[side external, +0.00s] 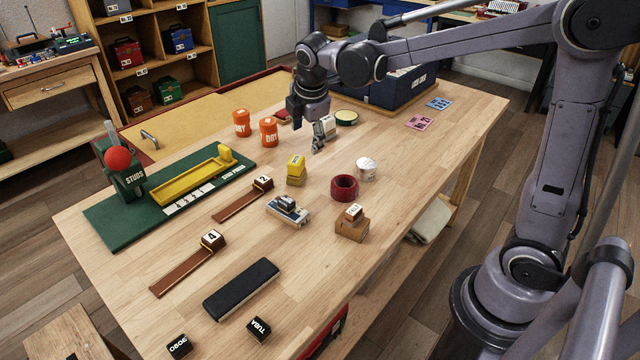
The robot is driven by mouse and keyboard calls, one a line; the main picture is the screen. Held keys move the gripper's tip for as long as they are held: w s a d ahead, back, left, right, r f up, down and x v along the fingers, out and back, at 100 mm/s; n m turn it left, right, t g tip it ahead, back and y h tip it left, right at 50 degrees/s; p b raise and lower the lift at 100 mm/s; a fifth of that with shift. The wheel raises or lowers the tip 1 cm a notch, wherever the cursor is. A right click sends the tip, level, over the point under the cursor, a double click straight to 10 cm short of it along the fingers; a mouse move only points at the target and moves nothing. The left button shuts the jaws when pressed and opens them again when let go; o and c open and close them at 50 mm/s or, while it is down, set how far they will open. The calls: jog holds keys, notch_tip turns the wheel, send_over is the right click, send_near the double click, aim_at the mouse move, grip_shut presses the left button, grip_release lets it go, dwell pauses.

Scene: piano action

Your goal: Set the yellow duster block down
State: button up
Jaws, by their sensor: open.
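A small yellow block (296,164), which looks like the duster block, rests near the middle of the wooden table (400,150). Its top is bright yellow with a dark mark, and its lower part is duller. My gripper (318,145) points down behind it and a little to its right, apart from it. The gripper is open. A whitish block (329,126) shows close behind the fingers; I cannot tell whether they touch it.
Orange tubs (269,132) stand left of my gripper. A green board (110,228) with a yellow tray (190,181) fills the left. Bare table lies at right.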

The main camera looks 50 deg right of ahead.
jog(key=s+a+m+t+y, duration=0.1)
jog(key=s+a+m, duration=0.1)
jog(key=s+m, duration=0.5)
jog(key=s+a+f+m+t+y, duration=0.1)
jog(key=s+a+m+t, duration=0.1)
jog(key=s+m, duration=0.6)
jog(key=shift+s+a+t+y, duration=0.3)
jog(key=shift+s+a, duration=0.3)
jog(key=shift+s, duration=1.15)
